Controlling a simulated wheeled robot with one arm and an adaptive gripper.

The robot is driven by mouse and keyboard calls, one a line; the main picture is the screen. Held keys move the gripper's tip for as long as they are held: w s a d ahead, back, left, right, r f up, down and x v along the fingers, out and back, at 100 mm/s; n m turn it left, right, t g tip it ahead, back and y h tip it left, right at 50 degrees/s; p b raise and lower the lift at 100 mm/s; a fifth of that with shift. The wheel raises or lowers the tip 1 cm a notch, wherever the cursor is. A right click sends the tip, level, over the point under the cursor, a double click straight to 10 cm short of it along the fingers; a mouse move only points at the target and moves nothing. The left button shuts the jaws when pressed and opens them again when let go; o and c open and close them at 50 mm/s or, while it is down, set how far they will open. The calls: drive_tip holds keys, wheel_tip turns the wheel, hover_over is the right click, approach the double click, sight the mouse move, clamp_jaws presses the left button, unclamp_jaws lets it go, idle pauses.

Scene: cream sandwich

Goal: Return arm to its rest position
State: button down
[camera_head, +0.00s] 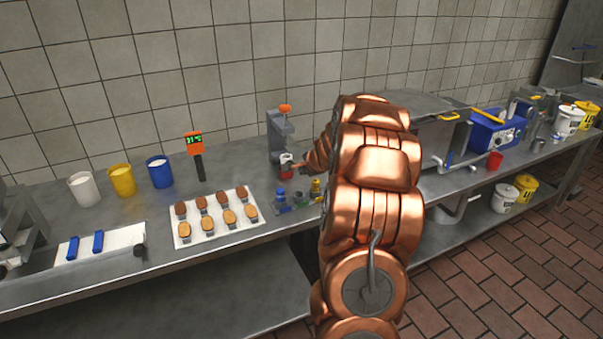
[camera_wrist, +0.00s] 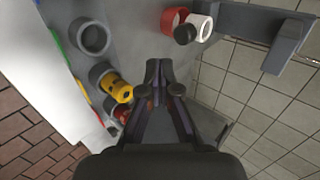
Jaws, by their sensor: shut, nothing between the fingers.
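My copper arm (camera_head: 370,200) rises in the middle of the head view and reaches over the counter, hiding part of it. My gripper is mostly hidden by the arm in that view. In the wrist view my gripper (camera_wrist: 162,82) is shut, its two dark fingers close together with nothing between them. It is near a red and white part (camera_wrist: 190,24) of the grey stand and a yellow piece (camera_wrist: 118,88), and appears apart from both.
The grey stand with an orange knob (camera_head: 285,108) stands beside my arm. A white tray (camera_head: 185,240) holds several cookie pieces. White, yellow and blue cups (camera_head: 160,173) stand at left. Brick floor (camera_head: 520,260) is open in front.

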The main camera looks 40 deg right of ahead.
drive_tip(key=shift+v, duration=2.4)
drive_tip(key=a+r+n+y, duration=0.1)
drive_tip(key=a+n+y, duration=0.15)
drive_tip(key=a, duration=0.75)
drive_tip(key=a+r+n+y, duration=0.2)
drive_tip(key=a+n, duration=0.2)
drive_tip(key=a, duration=0.6)
drive_tip(key=s+a+n+g+y, duration=0.1)
drive_tip(key=s+a+n+g, duration=0.15)
drive_tip(key=a, duration=0.45)
drive_tip(key=s+a+n+g+y, duration=0.1)
drive_tip(key=s+a+n, duration=0.15)
drive_tip(key=a, duration=0.35)
drive_tip(key=s+a+f+n+g+h, duration=0.1)
drive_tip(key=s+a+n+g, duration=0.25)
drive_tip(key=s+a, duration=0.45)
drive_tip(key=s+a+n+g, duration=0.2)
drive_tip(key=s+a+n, duration=0.2)
drive_tip(key=s, duration=0.9)
drive_tip(key=s+d+f+n+g+h, duration=0.1)
drive_tip(key=s+d+n+h, duration=0.1)
drive_tip(key=s, duration=0.7)
drive_tip(key=shift+s+d+n+g, duration=0.25)
drive_tip(key=shift+n+g, duration=0.05)
drive_tip(key=shift+n, duration=0.1)
